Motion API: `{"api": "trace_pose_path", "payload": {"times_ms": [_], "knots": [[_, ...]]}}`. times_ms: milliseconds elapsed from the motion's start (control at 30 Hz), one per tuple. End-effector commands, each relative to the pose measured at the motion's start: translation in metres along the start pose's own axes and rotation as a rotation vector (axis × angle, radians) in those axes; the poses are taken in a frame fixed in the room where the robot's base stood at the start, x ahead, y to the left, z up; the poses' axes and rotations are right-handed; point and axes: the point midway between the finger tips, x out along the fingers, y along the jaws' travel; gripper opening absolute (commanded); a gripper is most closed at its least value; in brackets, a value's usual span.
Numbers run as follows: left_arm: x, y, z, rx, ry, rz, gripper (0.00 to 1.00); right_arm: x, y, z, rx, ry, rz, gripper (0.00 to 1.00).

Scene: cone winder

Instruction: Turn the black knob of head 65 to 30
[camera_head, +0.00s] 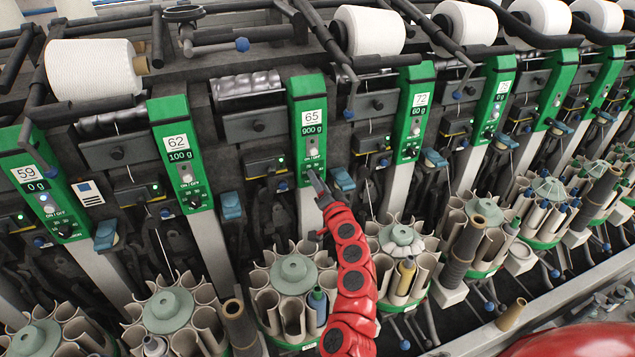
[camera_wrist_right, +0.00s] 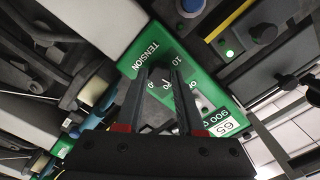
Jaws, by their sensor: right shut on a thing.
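The green panel of head 65 (camera_head: 308,115) stands in the middle of the head view, with a 65 label, a display reading 900 g and a pale ON/OFF button (camera_head: 312,150). My right gripper (camera_head: 315,176) reaches up to the lower end of this panel. In the right wrist view, the gripper's two dark fingers (camera_wrist_right: 161,80) close around the black knob (camera_wrist_right: 160,73), beside the word TENSION. The fingers cover most of the knob and part of its scale; its exact setting cannot be read. My left gripper is not in view.
Neighbouring green panels of head 62 (camera_head: 178,150) and head 72 (camera_head: 413,110) stand on either side. Below is a round bobbin magazine (camera_head: 293,270) with beige pockets. Dark arms and white yarn cones (camera_head: 368,30) are above. A blue lever (camera_head: 343,179) sits close right of my gripper.

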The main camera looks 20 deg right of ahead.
Motion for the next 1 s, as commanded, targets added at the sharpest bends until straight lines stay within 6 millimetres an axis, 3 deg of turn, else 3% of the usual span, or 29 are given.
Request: {"api": "trace_pose_path", "payload": {"times_ms": [500,1000], "knots": [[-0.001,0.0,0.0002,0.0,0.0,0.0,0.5,-0.0001,0.0007,0.0009,0.441,-0.001,0.001,0.0],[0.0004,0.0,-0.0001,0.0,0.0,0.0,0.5,-0.0003,0.0013,0.0013,0.638,-0.001,0.002,0.0]]}}
